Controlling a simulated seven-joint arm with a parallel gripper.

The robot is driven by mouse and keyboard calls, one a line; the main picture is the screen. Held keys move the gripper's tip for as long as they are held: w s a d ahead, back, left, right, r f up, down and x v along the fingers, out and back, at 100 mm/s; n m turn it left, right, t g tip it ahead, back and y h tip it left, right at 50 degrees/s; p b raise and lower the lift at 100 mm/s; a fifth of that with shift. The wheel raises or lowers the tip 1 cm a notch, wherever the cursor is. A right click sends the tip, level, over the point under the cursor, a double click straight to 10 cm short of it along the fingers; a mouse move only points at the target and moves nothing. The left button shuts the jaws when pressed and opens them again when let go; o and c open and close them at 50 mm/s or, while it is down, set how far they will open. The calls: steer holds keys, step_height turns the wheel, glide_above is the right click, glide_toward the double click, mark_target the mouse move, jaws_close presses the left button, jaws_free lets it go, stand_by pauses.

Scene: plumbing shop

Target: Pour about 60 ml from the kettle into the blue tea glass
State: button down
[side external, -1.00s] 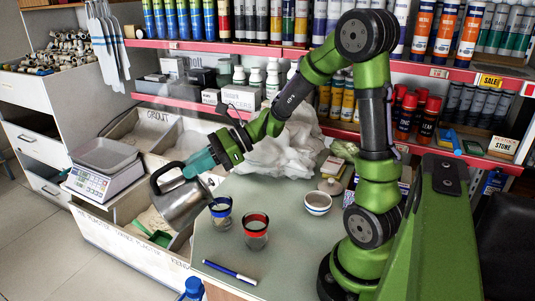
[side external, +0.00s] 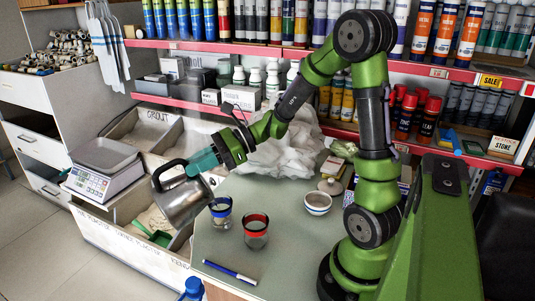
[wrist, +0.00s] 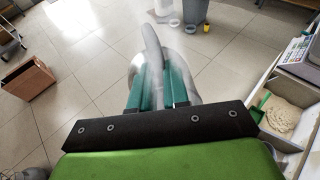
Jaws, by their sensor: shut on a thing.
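The steel kettle (side external: 184,204) hangs in the air at the left edge of the table, its body slightly tilted. My gripper (side external: 193,168) is shut on its dark handle (side external: 158,178); in the wrist view the handle (wrist: 153,45) stands between my teal fingers (wrist: 157,92). The blue tea glass (side external: 221,214), with a blue band, stands upright on the table just right of the kettle. The kettle's right side is close to its rim; I cannot tell whether they touch. No stream is visible, and the level in the glass is too small to read.
A red-banded glass (side external: 256,232) stands right of the blue one, with a marker (side external: 230,272) in front. A striped bowl (side external: 317,203) and crumpled white plastic (side external: 280,150) lie farther back. A scale (side external: 98,172) and wooden bins (side external: 125,208) are at left. Pale vapour shows in the wrist view.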

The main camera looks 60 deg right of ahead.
mark_target(173, 183)
steer(key=shift+s+d, duration=0.1)
steer(key=shift+d, duration=0.15)
steer(key=shift+a+r, duration=0.1)
steer(key=shift+a, duration=0.15)
steer(key=w+a+g+h, duration=0.1)
steer(key=w+a+f+g+h, duration=0.1)
steer(key=a, duration=0.1)
steer(key=shift+a+f+n+h, duration=0.15)
steer(key=shift+a+n+h, duration=0.1)
steer(key=shift+n+h, duration=0.15)
steer(key=shift+w+f+h, duration=0.15)
steer(key=shift+f+h, duration=0.1)
steer(key=shift+h, duration=0.05)
steer(key=shift+w+a+f+g+h, duration=0.4)
steer(key=shift+a+f+g+h, duration=0.1)
steer(key=shift+a+g+h, duration=0.15)
steer(key=shift+a, duration=0.1)
